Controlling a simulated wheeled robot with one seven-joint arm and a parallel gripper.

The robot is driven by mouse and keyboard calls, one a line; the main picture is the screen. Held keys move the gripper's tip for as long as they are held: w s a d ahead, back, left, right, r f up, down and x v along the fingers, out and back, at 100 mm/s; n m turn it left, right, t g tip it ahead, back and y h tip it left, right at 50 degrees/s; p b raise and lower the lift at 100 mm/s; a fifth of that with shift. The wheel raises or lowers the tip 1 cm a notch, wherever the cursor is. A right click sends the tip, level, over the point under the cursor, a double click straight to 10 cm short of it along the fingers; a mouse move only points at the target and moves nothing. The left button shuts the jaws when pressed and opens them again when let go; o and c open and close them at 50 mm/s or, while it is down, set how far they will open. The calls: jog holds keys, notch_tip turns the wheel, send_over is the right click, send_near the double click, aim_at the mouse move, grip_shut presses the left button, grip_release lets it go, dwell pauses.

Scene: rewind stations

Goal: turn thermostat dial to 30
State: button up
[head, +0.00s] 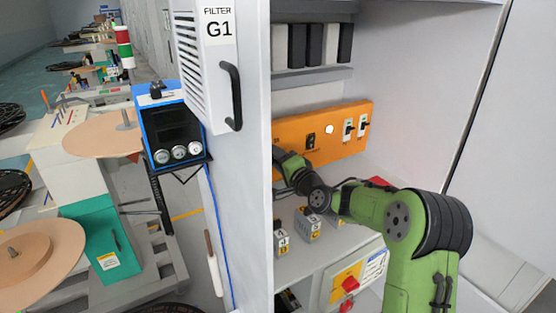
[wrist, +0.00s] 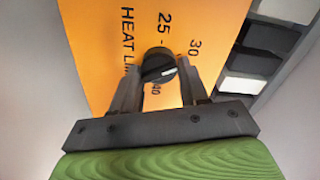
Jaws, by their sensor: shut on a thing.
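In the wrist view, the thermostat dial (wrist: 153,60) is a round black knob with a white pointer line, set on the orange panel (wrist: 100,40). The white line lies toward the knob's right side in the picture. The printed marks 25 and 30 show beside the dial, turned sideways. I cannot tell the exact reading. My gripper (wrist: 158,68) has one finger on each side of the dial and is shut on it. In the head view, my gripper is mostly hidden by the cabinet's wall and my arm. The dial is hidden there; the panel (head: 340,152) shows.
Small labelled blocks (head: 308,225) stand on the shelf below my arm. The cabinet's left wall (head: 255,190) is close to my gripper. Binders (head: 315,44) stand above.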

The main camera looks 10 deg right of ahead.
jog(key=o, duration=1)
jog(key=b+v, duration=0.3)
jog(key=v, duration=1.2)
jog(key=shift+s+d, duration=0.1)
jog(key=shift+s, duration=0.3)
